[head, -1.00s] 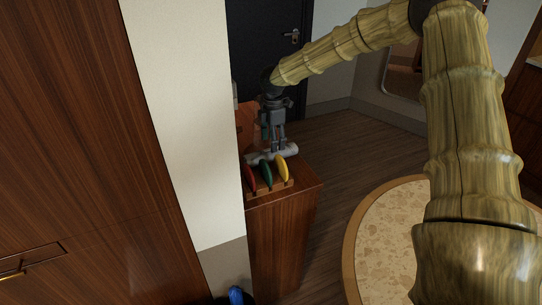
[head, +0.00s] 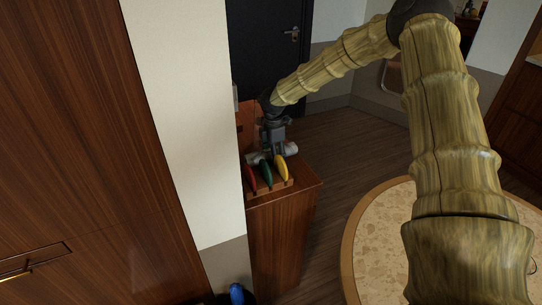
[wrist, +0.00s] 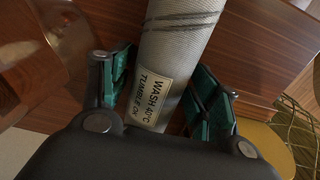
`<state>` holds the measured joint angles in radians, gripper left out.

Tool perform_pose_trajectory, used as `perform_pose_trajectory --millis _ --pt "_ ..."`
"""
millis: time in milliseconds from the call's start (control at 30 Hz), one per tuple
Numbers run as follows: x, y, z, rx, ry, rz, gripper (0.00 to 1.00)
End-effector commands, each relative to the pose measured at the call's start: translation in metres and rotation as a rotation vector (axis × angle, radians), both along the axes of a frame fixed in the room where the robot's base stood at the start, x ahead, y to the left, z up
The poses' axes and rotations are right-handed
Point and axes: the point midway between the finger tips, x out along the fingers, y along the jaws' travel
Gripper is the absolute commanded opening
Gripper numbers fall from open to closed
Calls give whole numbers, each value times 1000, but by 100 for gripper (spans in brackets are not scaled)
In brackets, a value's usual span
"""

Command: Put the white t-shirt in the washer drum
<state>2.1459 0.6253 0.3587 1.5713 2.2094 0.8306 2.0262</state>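A rolled white cloth (head: 291,148), which I take for the t-shirt, lies on top of a wooden cabinet. In the wrist view the roll (wrist: 181,45) shows grey stripes and a label reading "WASH 40°C TUMBLE OK". My gripper (wrist: 160,90) is open, with one green-padded finger on each side of the roll. A gap shows on the right side; on the left the finger is close to the cloth, and contact is unclear. In the head view my gripper (head: 274,146) points down over the roll and hides its middle. The washer drum is not in view.
A rack (head: 270,188) with red, green and yellow handled items stands at the cabinet's (head: 277,240) near edge, close to the roll. A white wall (head: 185,120) borders the left. A round table (head: 385,240) stands right, with open floor between.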

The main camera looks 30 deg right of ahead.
Motion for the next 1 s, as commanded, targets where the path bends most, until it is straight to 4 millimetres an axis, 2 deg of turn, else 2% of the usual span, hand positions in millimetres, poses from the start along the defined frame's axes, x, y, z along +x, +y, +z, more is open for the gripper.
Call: perform_pose_trajectory --millis 33,167,267,567,1000 --pt "0 0 0 0 0 0 50" --pt "0 0 0 0 0 0 26" --pt "0 0 0 0 0 0 19" --pt "1 0 7 1 -2 0 19" --pt "0 0 74 1 -3 1 19"
